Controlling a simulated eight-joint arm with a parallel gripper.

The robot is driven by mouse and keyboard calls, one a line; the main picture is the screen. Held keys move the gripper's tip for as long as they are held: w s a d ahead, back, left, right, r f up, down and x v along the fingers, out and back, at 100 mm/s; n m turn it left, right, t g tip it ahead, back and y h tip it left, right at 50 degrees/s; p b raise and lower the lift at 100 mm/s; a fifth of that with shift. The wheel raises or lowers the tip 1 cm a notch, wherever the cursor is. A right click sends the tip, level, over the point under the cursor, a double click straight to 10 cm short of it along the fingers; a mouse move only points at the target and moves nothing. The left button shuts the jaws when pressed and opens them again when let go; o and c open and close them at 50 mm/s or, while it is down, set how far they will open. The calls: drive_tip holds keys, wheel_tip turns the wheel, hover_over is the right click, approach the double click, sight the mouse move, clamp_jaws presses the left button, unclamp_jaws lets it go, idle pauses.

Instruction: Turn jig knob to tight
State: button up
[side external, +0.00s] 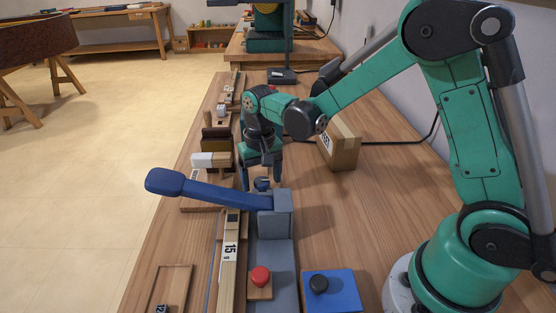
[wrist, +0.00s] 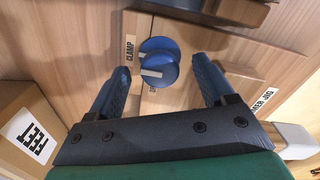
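The jig knob is a round blue knob (wrist: 160,68) with white marks, beside a label reading CLAMP (wrist: 129,52). In the wrist view it lies between and beyond the two fingers of my gripper (wrist: 160,88). The fingers are spread wide, with gaps on both sides of the knob. In the side view, my gripper (side external: 261,176) points down over the bench, and a small blue knob (side external: 262,184) shows below it, behind the blue lever. I cannot tell the exact height of the fingertips over the knob or read a tight mark.
A long blue lever (side external: 205,190) on a grey block (side external: 282,215) stands just in front of my gripper. A cardboard box (side external: 340,145) stands to the right. Nearer are a red button (side external: 260,276) and a blue plate (side external: 342,287) with a black knob. Wooden parts line the left edge.

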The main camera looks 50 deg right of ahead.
sight(262, 180)
drive_tip(key=shift+r, duration=2.8)
drive_tip(key=shift+s+r, duration=0.15)
drive_tip(key=s+r+n+t, duration=0.4)
drive_tip(key=s+t, duration=0.3)
drive_tip(key=s, duration=0.2)
drive_tip(key=shift+s+a+r+n, duration=0.15)
drive_tip(key=shift+s+r+n, duration=0.05)
drive_tip(key=shift+r+n, duration=0.1)
